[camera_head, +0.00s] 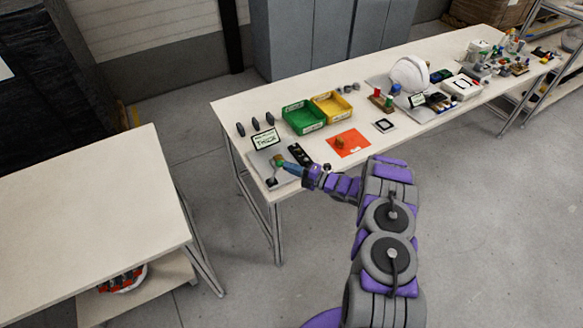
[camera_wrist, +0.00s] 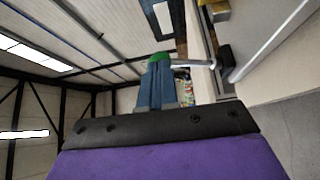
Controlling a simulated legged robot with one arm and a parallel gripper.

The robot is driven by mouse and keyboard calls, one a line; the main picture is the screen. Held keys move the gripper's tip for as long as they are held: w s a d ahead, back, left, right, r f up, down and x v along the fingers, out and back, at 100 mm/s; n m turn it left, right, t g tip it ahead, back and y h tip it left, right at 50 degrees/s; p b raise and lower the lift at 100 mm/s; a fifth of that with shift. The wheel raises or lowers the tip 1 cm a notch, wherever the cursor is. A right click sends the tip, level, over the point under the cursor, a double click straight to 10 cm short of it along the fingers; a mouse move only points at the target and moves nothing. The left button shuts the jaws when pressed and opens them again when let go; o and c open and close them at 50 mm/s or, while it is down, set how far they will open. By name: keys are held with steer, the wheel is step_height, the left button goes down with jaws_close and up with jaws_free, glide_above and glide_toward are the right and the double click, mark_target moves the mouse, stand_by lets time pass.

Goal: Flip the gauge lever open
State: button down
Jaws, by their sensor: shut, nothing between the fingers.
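The gauge lever shows in the wrist view as a pale rod (camera_wrist: 192,66) ending in a black knob (camera_wrist: 226,57). In the head view its dark knob (camera_head: 271,183) is near the front left corner of the bench, over a grey plate. A small green and orange piece (camera_head: 278,160) is at the rod's other end; the green part (camera_wrist: 163,56) also shows in the wrist view. My gripper (camera_head: 284,164) has blue fingers (camera_wrist: 159,82), shut and empty, with tips close to the green part. I cannot tell whether they touch it. The fingers hide part of the lever's base.
A framed card (camera_head: 265,140) stands behind the lever. A black holder (camera_head: 299,154) is just right of it. Green (camera_head: 303,117) and yellow (camera_head: 332,106) bins, an orange mat (camera_head: 348,143) and a white helmet shell (camera_head: 409,75) are farther along the bench.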

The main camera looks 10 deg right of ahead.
steer(key=shift+a+r, duration=0.1)
steer(key=shift+r, duration=0.05)
steer(key=s+a+r+n+g+h+b, duration=0.1)
steer(key=s+a+r+n+h+b, duration=0.1)
steer(key=a+n+h+b, duration=0.2)
steer(key=a+n+b, duration=0.1)
steer(key=a+n, duration=0.1)
steer(key=shift+a+g+h, duration=0.35)
steer(key=shift+g+h, duration=0.05)
stand_by(0.3)
steer(key=shift+s, duration=0.1)
steer(key=shift+d+r, duration=0.15)
steer(key=shift+r, duration=0.6)
